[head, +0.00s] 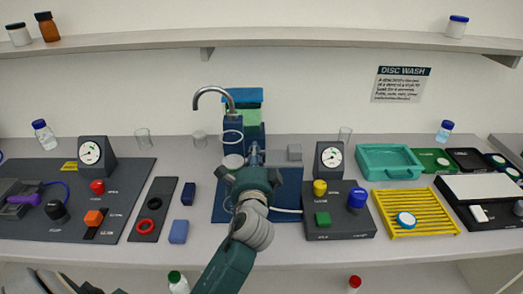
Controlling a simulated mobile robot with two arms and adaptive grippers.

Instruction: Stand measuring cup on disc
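My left gripper (255,152) is over the dark blue mat (288,207) at the middle of the bench, pointing away towards the blue stand (251,135). My own wrist hides its fingertips, so I cannot tell if it is open or holds anything. A pale round disc-like piece (233,161) lies just left of the gripper. A white and blue disc (406,220) lies on the yellow rack at right. My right gripper is out of view.
A curved tap (213,93) rises behind my gripper. Gauge boxes stand at left (97,155) and right (329,160). A yellow slotted rack (427,213) and a teal tray (390,176) are at right. Blue blocks (178,232) lie left of the mat.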

